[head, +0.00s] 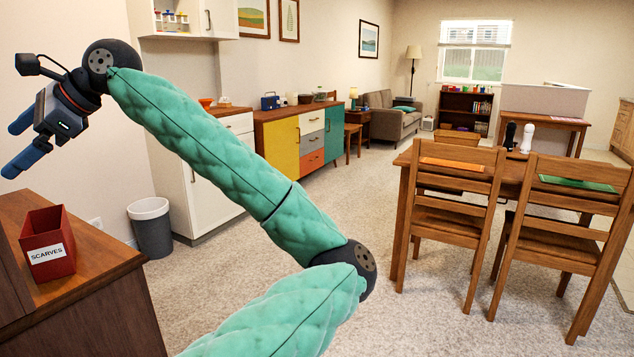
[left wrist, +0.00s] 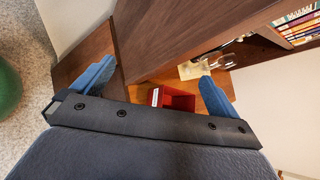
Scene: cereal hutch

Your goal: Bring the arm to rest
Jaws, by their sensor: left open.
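My left arm, in a green quilted sleeve, reaches up and to the left across the head view. My left gripper (head: 22,146) is at the far left, raised above a wooden cabinet top, with its blue fingers apart and nothing between them. In the left wrist view the two blue fingers (left wrist: 158,88) are spread wide. A red bin labelled "SCARVES" (head: 47,245) stands on the cabinet top below the gripper, apart from it. The bin also shows between the fingers in the left wrist view (left wrist: 178,101). My right gripper is in neither view.
The wooden cabinet (head: 105,290) fills the lower left. A grey waste bin (head: 152,230) stands on the carpet beyond it. A dining table with two chairs (head: 455,220) is at the right. The carpet (head: 235,270) between is clear. Bookshelves (left wrist: 300,25) show in the left wrist view.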

